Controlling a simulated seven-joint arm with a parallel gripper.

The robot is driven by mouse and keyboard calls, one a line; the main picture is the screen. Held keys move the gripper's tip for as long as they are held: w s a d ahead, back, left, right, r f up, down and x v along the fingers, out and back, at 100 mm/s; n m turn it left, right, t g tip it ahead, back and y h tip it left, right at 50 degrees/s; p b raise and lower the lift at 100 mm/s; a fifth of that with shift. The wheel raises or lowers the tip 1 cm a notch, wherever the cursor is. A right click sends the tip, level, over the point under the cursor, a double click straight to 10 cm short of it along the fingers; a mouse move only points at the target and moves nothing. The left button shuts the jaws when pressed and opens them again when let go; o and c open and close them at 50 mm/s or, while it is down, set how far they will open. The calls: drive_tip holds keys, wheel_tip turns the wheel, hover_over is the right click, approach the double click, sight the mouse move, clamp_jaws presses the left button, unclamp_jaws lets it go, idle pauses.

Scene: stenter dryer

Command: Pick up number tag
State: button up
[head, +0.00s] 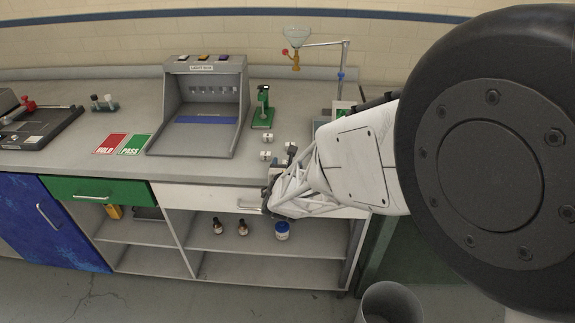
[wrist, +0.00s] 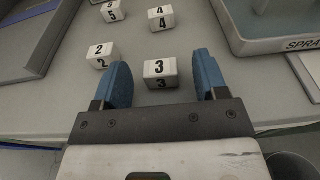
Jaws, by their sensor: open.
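My gripper is open and holds nothing. In the head view my gripper (head: 276,172) is at the counter's front edge, partly hidden by my arm.
A grey light box (head: 200,110) stands behind and left of the tags, with a green stand (head: 263,108) beside it. A tray marked SPRAY (wrist: 240,42) is close on the right. A white drawer (head: 200,196) and open shelves are below the counter.

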drive_tip(key=shift+c, duration=0.4)
drive_tip(key=c, duration=0.9)
drive_tip(key=shift+r, duration=0.15)
drive_tip(key=shift+r, duration=0.85)
drive_tip(key=shift+s+d+r, duration=0.1)
drive_tip(key=shift+s+r, duration=0.2)
drive_tip(key=shift+r, duration=0.55)
drive_tip(key=s+d, duration=0.1)
drive_tip(key=s, duration=0.4)
drive_tip(key=s+d+r, duration=0.1)
drive_tip(key=s+d, duration=0.1)
drive_tip(key=s, duration=0.2)
drive_tip(key=s+d, duration=0.1)
drive_tip(key=s, duration=0.4)
drive_tip(key=shift+s+d+r, duration=0.2)
drive_tip(key=shift+s+d, duration=0.1)
drive_tip(key=shift+d, duration=0.1)
